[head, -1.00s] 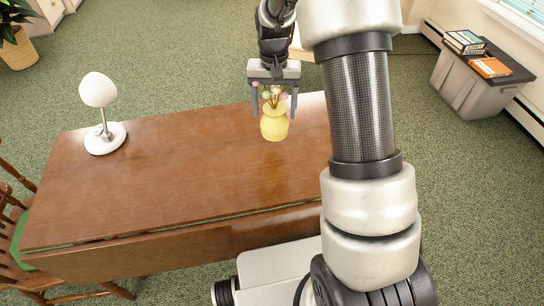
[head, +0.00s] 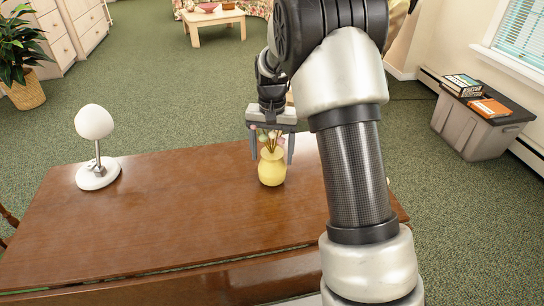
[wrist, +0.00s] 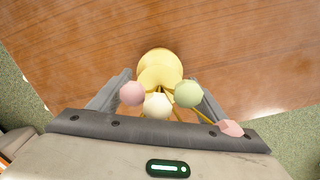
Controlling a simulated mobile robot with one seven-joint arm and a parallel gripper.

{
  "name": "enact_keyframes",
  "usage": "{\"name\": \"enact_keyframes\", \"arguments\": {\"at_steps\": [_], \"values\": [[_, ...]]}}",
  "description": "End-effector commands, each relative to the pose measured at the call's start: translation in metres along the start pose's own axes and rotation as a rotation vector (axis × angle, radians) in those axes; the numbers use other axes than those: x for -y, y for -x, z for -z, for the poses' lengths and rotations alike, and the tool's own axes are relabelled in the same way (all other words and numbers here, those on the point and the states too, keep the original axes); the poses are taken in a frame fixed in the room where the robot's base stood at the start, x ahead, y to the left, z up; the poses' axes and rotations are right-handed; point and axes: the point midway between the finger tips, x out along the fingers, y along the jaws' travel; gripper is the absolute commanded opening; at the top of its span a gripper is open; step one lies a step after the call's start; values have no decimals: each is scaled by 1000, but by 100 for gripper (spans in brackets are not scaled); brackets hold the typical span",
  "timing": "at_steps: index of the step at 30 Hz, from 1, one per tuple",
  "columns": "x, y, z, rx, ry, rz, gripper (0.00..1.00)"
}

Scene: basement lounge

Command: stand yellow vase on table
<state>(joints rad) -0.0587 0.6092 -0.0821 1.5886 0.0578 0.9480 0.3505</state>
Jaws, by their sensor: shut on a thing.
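The yellow vase (head: 272,168) is upright at the far edge of the brown wooden table (head: 170,215), with several pink, white and green flowers in it. My gripper (head: 271,158) comes down from above with one finger on each side of the vase's upper part and is shut on it. In the wrist view the vase (wrist: 159,65) shows between the two fingers, behind the flower heads, with the table beyond it. I cannot tell whether the vase's base touches the tabletop.
A white lamp (head: 97,150) stands at the table's left end. The tabletop between lamp and vase is bare. A grey bin (head: 480,128) with books on its lid stands on the carpet at the right. A potted plant (head: 22,75) and a low table (head: 213,24) are farther back.

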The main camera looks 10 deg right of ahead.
Motion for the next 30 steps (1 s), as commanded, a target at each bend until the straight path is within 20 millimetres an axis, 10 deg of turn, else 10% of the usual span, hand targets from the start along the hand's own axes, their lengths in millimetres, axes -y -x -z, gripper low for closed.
{"name": "enact_keyframes", "arguments": {"at_steps": [12, 13, 15, 30], "values": [[0, -8, 1, -3, 0, 2, 35], [0, -8, 0, -2, 0, 1, 76], [0, -8, 0, -2, 0, 1, 88], [1, 15, 1, -5, 0, 2, 90]]}}
